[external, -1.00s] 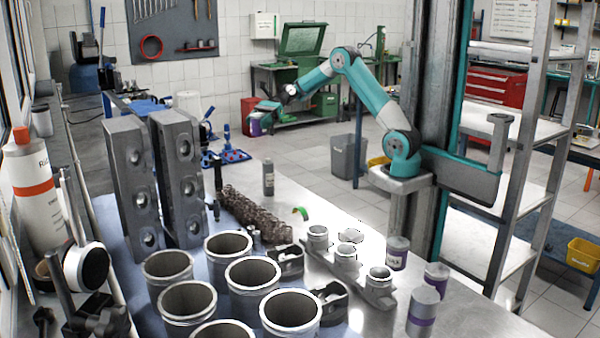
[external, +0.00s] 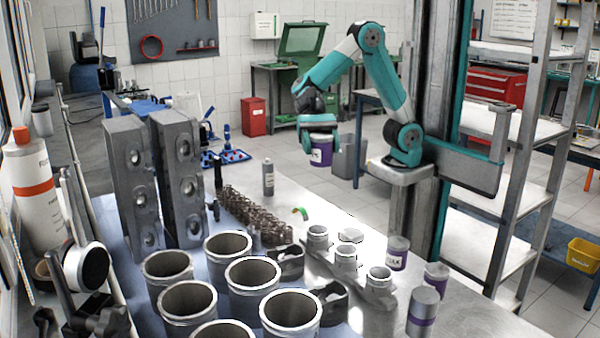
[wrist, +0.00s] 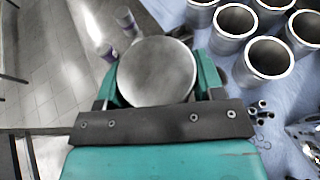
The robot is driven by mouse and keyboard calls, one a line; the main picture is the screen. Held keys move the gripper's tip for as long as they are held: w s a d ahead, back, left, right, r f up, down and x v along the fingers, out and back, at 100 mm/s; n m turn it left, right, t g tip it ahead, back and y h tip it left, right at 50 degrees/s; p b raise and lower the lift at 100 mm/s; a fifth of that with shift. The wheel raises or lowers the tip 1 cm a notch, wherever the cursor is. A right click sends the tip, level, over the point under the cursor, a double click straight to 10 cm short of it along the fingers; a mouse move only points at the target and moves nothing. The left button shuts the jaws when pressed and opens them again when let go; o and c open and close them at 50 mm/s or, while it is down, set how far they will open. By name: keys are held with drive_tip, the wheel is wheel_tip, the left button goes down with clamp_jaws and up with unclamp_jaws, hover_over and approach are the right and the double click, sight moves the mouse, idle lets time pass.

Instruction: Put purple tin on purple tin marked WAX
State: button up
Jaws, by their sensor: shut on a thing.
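My gripper (external: 320,133) is shut on a purple tin (external: 321,151) and holds it upright in the air beyond the bench. In the wrist view, its round grey lid (wrist: 157,72) lies between my gripper's teal fingers (wrist: 157,84). Three more tins stand at the bench's right side: a purple tin with a label ending in what looks like LK (external: 398,254), a smaller purple tin (external: 436,279), and a grey tin with a purple band (external: 422,313). I cannot read WAX on any of them. Two purple tins (wrist: 126,20) also show in the wrist view.
A rack with several grey pistons (external: 346,257) lies left of the standing tins. Several open metal cylinders (external: 252,275), coiled springs (external: 255,217) and a grey bottle (external: 268,178) occupy the bench. A metal shelf (external: 520,190) stands at the right.

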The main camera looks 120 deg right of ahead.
drive_tip(key=s+a+r+n+g, duration=0.1)
drive_tip(key=s+a+n+g, duration=0.1)
drive_tip(key=s+a, duration=0.5)
drive_tip(key=n+g+y, duration=0.1)
drive_tip(key=n+g, duration=0.1)
drive_tip(key=g, duration=0.1)
hover_over(398, 241)
wheel_tip(398, 241, down, 15)
drive_tip(key=shift+f+b, duration=0.1)
drive_tip(key=shift+b, duration=0.25)
drive_tip(key=shift+f, duration=2.05)
drive_tip(key=shift+f, duration=0.2)
drive_tip(key=o, duration=1.2)
drive_tip(key=shift+r, duration=0.1)
